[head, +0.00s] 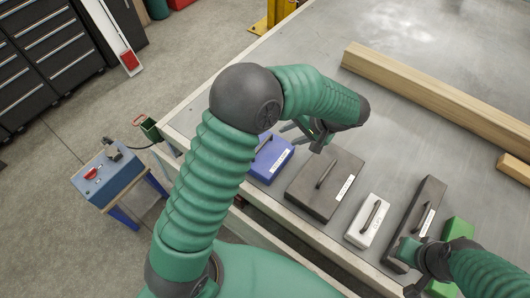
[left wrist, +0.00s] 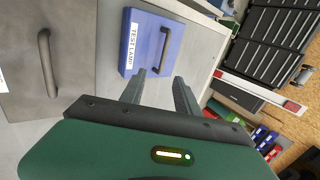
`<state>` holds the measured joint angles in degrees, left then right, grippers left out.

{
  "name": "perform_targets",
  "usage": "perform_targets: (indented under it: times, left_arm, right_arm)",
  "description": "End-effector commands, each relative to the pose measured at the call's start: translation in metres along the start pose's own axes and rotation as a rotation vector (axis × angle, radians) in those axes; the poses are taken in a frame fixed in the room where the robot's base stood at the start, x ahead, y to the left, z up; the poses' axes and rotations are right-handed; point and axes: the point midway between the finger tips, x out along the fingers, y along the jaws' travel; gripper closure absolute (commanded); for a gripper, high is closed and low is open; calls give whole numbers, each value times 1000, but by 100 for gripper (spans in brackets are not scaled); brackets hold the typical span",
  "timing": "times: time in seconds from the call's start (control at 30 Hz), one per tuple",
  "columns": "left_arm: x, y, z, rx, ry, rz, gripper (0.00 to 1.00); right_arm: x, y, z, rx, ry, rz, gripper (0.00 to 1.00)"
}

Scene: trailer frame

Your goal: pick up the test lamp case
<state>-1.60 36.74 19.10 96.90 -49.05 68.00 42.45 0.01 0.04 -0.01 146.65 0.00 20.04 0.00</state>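The test lamp case (head: 271,160) is a flat blue case with a dark handle and a white label. It lies on the grey metal table, partly hidden by my left arm in the head view. In the left wrist view the blue case (left wrist: 148,48) shows its label "TEST LAMP" and its handle, just beyond my fingertips. My left gripper (head: 308,133) is above the table near the case. Its two fingers (left wrist: 159,83) are spread, with nothing between them. My right gripper (head: 412,252) is low at the right, by a long dark case; its fingers are not clear.
A large brown-grey case (head: 325,183), a silver case (head: 367,221), a long dark case (head: 416,220) and a green case (head: 457,229) lie right of the blue one. A wooden beam (head: 430,95) lies behind. The table's front edge is close to the cases.

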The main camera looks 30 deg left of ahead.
Motion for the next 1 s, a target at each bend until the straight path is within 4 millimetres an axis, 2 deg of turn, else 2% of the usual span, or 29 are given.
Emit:
perform_targets:
  times: [0.2,0.33,0.57,0.73,0.83,1.0]
  left_arm:
    - [61,-2,1,1,-8,5,62]
    - [91,-2,-1,3,-9,8,62]
    - [120,-5,0,2,-10,12,62]
    - [150,-6,1,2,-9,12,62]
    - [157,-6,0,3,-6,11,62]
    - [157,-6,-1,3,-5,10,62]
  right_arm:
    - [1,0,1,0,0,0,64]
    - [1,0,1,0,0,0,64]
    - [-1,0,0,0,0,0,64]
    - [-2,0,0,0,0,0,64]
    - [-2,0,0,0,0,0,64]
    - [-2,0,0,0,0,0,64]
